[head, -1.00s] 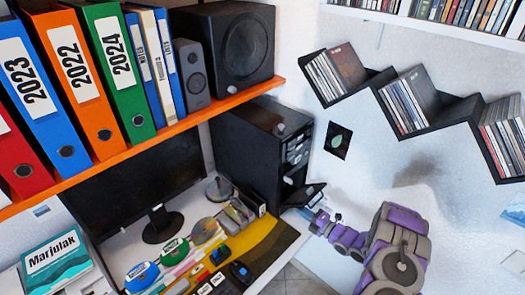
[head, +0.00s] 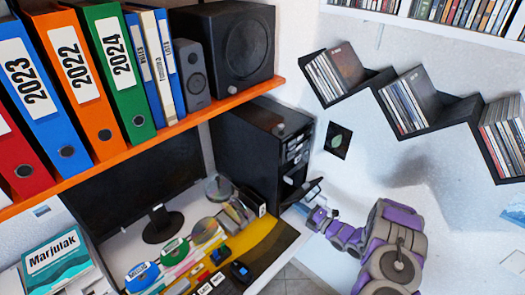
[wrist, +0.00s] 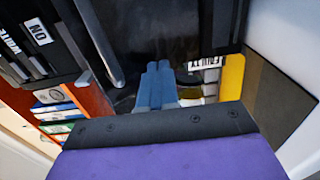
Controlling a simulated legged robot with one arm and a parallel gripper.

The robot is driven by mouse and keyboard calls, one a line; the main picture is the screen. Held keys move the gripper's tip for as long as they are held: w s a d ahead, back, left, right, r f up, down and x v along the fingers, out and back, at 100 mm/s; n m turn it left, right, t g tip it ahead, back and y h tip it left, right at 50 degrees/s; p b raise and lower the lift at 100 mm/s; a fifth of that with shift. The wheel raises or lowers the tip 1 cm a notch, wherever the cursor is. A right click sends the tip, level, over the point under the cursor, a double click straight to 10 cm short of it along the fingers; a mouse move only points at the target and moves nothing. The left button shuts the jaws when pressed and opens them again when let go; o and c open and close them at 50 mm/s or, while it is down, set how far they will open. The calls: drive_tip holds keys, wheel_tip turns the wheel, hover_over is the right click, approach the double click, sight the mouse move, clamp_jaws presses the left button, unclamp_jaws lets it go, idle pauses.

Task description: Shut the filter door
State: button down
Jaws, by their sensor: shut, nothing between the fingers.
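The black computer tower (head: 262,150) stands at the back right end of the desk. Its small dark filter door (head: 309,187) sticks out low on the front, tilted up and partly open. My gripper (head: 308,205) is just below and beside the door, its fingers small and partly hard to make out there. In the wrist view my gripper's blue fingers (wrist: 156,80) are together and empty, with dark surfaces around them. I cannot tell whether the fingers touch the door.
An orange shelf (head: 150,140) with binders and speakers hangs over the desk and monitor (head: 140,185). Discs and cases (head: 230,212) lie on the desk left of the tower. Zigzag disc shelves (head: 410,120) hang on the wall above my arm. Floor right of the desk looks clear.

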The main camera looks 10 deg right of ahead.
drive_tip(key=shift+w+a+r, duration=0.25)
drive_tip(key=shift+w+a, duration=0.25)
drive_tip(key=shift+w, duration=0.1)
